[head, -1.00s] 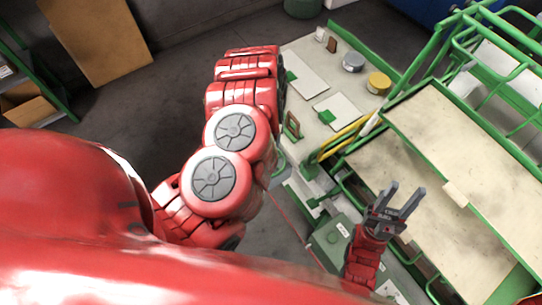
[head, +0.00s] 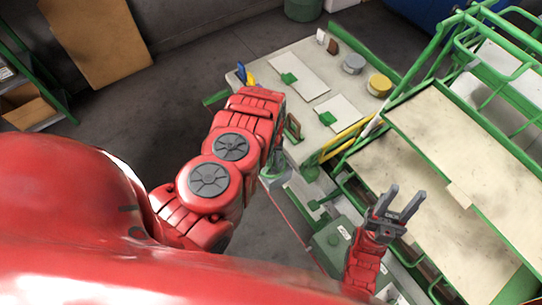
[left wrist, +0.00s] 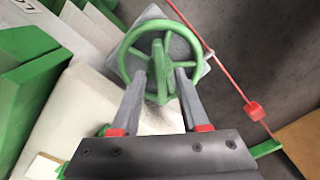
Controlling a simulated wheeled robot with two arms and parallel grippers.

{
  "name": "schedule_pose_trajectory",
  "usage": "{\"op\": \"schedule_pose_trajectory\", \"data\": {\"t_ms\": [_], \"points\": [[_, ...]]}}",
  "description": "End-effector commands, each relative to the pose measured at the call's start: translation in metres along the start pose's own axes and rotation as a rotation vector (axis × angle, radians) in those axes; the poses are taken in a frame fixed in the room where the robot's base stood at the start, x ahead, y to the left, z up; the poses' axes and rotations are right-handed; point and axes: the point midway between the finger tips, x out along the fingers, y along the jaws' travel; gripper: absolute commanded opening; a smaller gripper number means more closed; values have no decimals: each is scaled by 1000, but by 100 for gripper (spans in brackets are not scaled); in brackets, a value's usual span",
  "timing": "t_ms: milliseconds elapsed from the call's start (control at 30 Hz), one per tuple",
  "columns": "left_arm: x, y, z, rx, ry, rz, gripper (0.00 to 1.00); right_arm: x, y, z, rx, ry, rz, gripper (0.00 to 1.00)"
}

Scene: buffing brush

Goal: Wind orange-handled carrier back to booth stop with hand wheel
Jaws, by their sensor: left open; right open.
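The green hand wheel (left wrist: 128,78) stands on a grey square plate in the left wrist view. My left gripper (left wrist: 160,75) is open at the wheel, with its two fingers either side of a green part near the hub. I cannot tell whether they touch it. In the head view my red left arm covers this gripper, and only a grey-green piece shows beside the forearm. My right gripper (head: 400,204) is open and empty above the bench at the right. I cannot pick out the orange-handled carrier with certainty.
A pale work table (head: 305,58) carries white sheets, a grey tin (head: 353,64) and a yellow tin (head: 379,85). A green-framed rack (head: 440,130) with cream panels fills the right.

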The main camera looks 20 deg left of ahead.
Motion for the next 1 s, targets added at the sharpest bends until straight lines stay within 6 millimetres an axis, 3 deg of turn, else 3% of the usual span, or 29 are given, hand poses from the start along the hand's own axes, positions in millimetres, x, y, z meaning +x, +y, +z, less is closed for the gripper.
{"op": "schedule_pose_trajectory", "data": {"t_ms": [133, 367, 1000], "points": [[0, 0, 0, 0, 0, 0, 41, 0, 0, 0, 0, 0, 0, 45], [0, 0, 0, -1, -1, 0, 0, 0, 0, 0, 0, 0, 0, 45], [1, -1, 1, -89, -2, -1, 0, -5, 0, 1, 0, 0, 0, 45]]}}
